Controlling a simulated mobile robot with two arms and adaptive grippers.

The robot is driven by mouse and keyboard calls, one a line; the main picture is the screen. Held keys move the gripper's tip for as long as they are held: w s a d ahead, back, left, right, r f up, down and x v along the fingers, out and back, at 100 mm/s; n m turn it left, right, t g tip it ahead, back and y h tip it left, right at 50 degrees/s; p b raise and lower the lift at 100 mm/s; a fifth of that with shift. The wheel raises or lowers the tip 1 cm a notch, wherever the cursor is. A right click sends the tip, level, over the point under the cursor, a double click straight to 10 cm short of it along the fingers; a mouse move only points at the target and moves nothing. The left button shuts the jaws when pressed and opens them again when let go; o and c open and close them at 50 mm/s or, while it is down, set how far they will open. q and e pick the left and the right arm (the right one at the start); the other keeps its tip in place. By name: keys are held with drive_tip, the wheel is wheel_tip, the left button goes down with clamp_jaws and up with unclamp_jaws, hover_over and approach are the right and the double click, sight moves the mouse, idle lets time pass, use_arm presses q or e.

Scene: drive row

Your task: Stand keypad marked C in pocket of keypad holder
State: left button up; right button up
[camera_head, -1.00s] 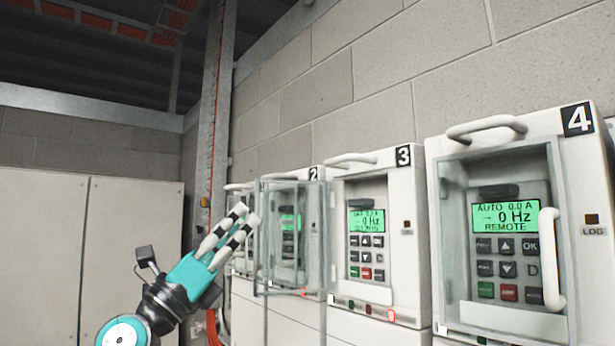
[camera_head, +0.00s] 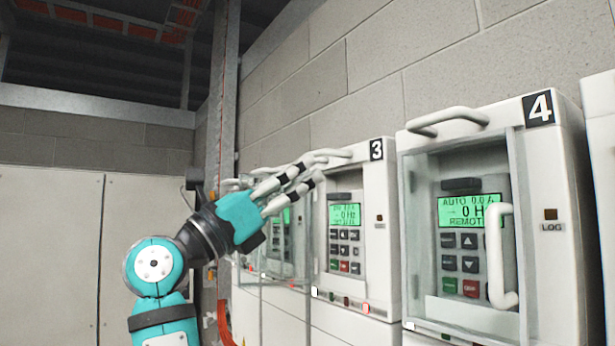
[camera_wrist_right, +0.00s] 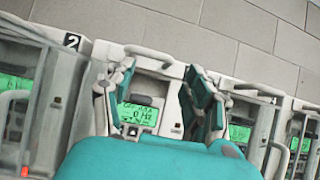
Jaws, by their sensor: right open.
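No keypad with a readable C and no keypad holder can be made out. A keypad (camera_head: 345,230) with a lit green screen and buttons sits in the front of drive 3 (camera_head: 383,200). It also shows between my fingers in the right wrist view (camera_wrist_right: 137,117). My right gripper (camera_head: 316,170) is open and empty, its fingers pointing at the upper left of drive 3; the gap to it is hard to judge. In the right wrist view my open fingers (camera_wrist_right: 157,90) frame that screen. My left gripper is out of view.
Drive 4 (camera_head: 555,200) stands at right, its keypad (camera_head: 462,235) behind a clear door with a white handle (camera_head: 497,255). Drive 2 (camera_wrist_right: 68,42) is partly hidden by my right arm in the head view. White handles project from the drive tops. A block wall rises behind.

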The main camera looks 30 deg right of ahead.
sight(333, 199)
drive_tip(key=d, duration=0.2)
drive_tip(key=w+d, duration=0.1)
drive_tip(key=d, duration=0.1)
drive_tip(key=d+b, duration=0.1)
drive_tip(key=shift+w+d, duration=0.25)
drive_tip(key=shift+d, duration=0.15)
drive_tip(key=shift+w+d, duration=0.2)
drive_tip(key=shift+d, duration=0.45)
drive_tip(key=f+b, duration=0.1)
drive_tip(key=d+f+b, duration=0.1)
drive_tip(key=shift+s+f, duration=0.15)
drive_tip(key=shift+f, duration=0.15)
drive_tip(key=shift+a+f+b, duration=0.2)
drive_tip(key=shift+f+b, duration=0.1)
drive_tip(key=shift+b, duration=0.05)
drive_tip(key=shift+w+d+f, duration=0.1)
drive_tip(key=shift+w+f, duration=0.1)
drive_tip(key=shift+f, duration=0.1)
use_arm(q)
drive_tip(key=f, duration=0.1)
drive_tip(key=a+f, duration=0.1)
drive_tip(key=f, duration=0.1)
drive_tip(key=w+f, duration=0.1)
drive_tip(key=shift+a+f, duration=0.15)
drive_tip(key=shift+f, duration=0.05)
use_arm(e)
drive_tip(key=shift+s, duration=0.1)
